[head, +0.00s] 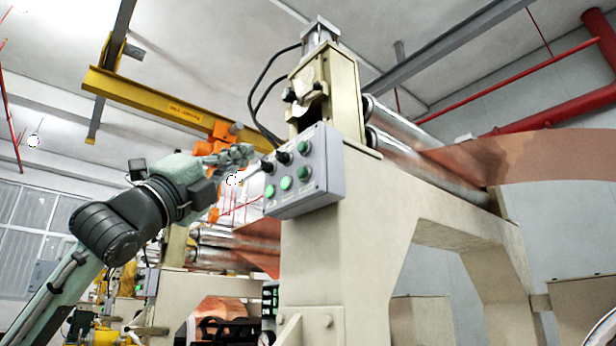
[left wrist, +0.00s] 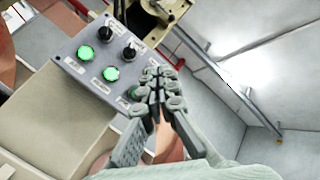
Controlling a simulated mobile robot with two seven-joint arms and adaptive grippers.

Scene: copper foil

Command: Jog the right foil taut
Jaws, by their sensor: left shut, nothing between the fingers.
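A grey control box (head: 308,178) is fixed to the cream machine frame, with green buttons and black knobs on its face. My left gripper (head: 250,155) is shut and empty, close to the upper left of the box. In the left wrist view, the shut fingertips (left wrist: 160,78) overlap the edge of the box (left wrist: 100,62), beside a partly hidden green button (left wrist: 133,92). I cannot tell whether they touch it. Copper foil (head: 530,158) runs off the rollers (head: 425,155) to the right. My right gripper is not in view.
The machine frame (head: 345,245) stands right beside the box. Black cables (head: 258,95) hang above it. Another foil machine (head: 225,250) stands behind, and a yellow beam (head: 160,103) crosses overhead.

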